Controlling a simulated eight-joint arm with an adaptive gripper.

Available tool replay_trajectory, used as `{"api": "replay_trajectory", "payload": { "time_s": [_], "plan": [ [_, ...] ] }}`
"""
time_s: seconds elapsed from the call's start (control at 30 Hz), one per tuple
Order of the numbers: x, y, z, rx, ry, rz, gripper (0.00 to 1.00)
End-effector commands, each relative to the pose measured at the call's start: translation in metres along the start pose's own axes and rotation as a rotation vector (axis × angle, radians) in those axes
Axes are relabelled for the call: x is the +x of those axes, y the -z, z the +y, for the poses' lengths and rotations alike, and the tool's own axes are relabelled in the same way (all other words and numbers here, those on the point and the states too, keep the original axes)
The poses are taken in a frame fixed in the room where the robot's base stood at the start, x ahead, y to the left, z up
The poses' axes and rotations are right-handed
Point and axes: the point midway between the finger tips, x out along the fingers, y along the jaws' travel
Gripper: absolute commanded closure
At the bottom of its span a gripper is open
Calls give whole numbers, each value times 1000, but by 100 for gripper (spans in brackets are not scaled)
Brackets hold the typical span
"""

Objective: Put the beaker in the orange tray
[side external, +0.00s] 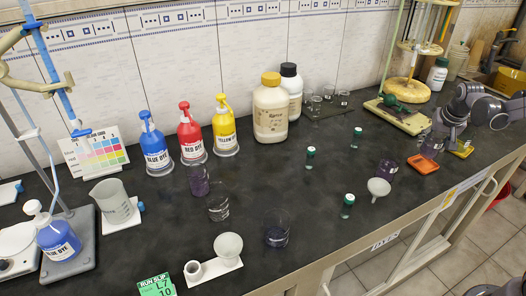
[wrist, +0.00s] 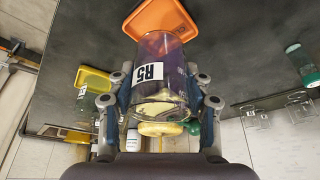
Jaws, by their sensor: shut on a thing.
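My gripper (side external: 437,143) is shut on a clear beaker (side external: 430,149) with purple liquid at the right of the bench in the side view. In the wrist view the beaker (wrist: 163,72) has a white R5 label, and the fingers of my gripper (wrist: 160,92) press on both its sides. The orange tray (side external: 422,167) lies just in front of and below the beaker in the side view. In the wrist view the orange tray (wrist: 158,16) shows past the beaker's far end, which overlaps it. I cannot tell whether beaker and tray touch.
A yellow tray (side external: 463,149) lies right of the orange one. Dye bottles (side external: 190,132) and more beakers (side external: 277,228) stand farther left. The bench's front edge is close.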

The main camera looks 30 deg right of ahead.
Motion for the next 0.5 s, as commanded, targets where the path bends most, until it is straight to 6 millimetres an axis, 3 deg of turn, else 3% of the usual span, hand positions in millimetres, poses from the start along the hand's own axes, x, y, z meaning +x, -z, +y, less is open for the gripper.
{"api": "replay_trajectory", "payload": {
  "time_s": [0.3, 0.5],
  "plan": [
    [32, -13, 0, 0, -1, 0, 81],
    [37, -15, 0, 0, -1, 0, 81]
  ]
}}
